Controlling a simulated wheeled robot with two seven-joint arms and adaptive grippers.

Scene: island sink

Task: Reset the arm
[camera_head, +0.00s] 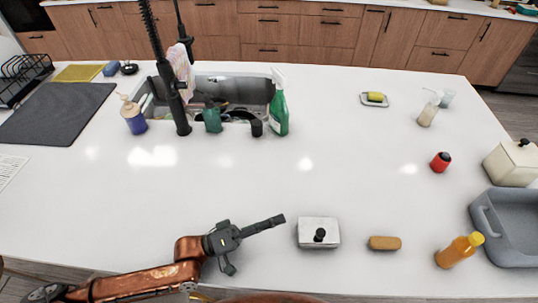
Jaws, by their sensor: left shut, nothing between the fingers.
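My left arm, copper-brown, comes in from the lower left over the front edge of the white island counter (240,190). Its dark gripper (278,220) points right, with the fingers together and nothing between them. The gripper is just left of a white lidded box with a black knob (319,232), apart from it in the picture. My right gripper is not in view.
A brown sponge-like block (384,243), an orange bottle (458,251) and a grey basin (510,225) are to the right. A sink with a tall black faucet (181,110) and a green spray bottle (279,111) is at the back. The middle counter is clear.

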